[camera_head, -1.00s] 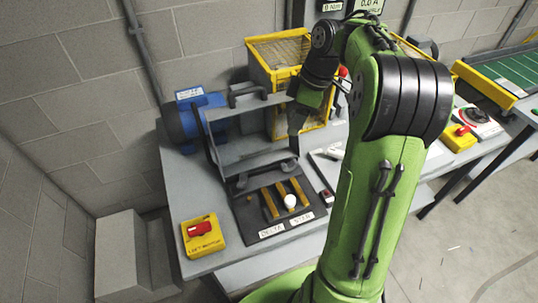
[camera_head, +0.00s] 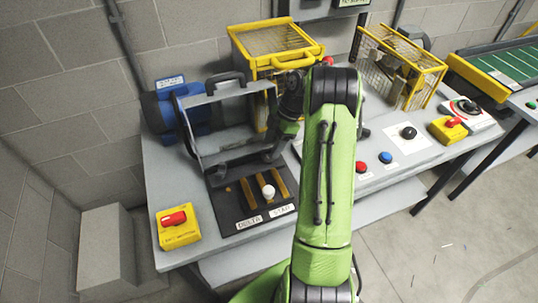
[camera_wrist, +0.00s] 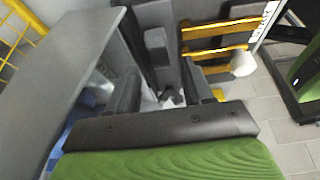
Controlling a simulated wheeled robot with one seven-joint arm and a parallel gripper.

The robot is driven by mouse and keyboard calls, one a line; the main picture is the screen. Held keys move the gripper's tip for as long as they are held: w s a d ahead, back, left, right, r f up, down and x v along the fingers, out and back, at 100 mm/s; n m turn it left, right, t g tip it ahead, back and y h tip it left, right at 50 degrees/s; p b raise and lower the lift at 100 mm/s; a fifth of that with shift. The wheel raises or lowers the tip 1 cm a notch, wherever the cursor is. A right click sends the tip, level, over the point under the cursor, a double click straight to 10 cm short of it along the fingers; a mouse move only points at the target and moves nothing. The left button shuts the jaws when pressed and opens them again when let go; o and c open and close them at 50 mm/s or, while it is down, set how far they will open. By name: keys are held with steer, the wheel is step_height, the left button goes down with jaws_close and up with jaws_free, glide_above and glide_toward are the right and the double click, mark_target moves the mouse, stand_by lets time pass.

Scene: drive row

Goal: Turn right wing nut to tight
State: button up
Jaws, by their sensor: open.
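A small pale grey piece (camera_wrist: 172,98), which looks like the right wing nut, shows between my fingers in the wrist view, partly hidden. My gripper (camera_wrist: 160,92) is open around it; I cannot tell whether the fingers touch it. In the head view my gripper (camera_head: 274,150) is low at the right front of the grey open cover frame (camera_head: 188,130), and the nut cannot be made out there. The black terminal board (camera_head: 228,212) with yellow bars and a white knob (camera_head: 268,191) lies just in front. The white knob also shows in the wrist view (camera_wrist: 243,64).
A yellow mesh guard (camera_head: 250,45) stands behind the frame, and a blue motor (camera_head: 160,110) is at its left. A yellow box with a red switch (camera_head: 180,236) sits at the bench's front left. Red and blue buttons (camera_head: 386,157) are right of my arm.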

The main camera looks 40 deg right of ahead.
mark_target(268, 153)
steer(key=x, duration=0.3)
steer(key=shift+a+f, duration=0.15)
steer(key=shift+f, duration=0.15)
jaws_close()
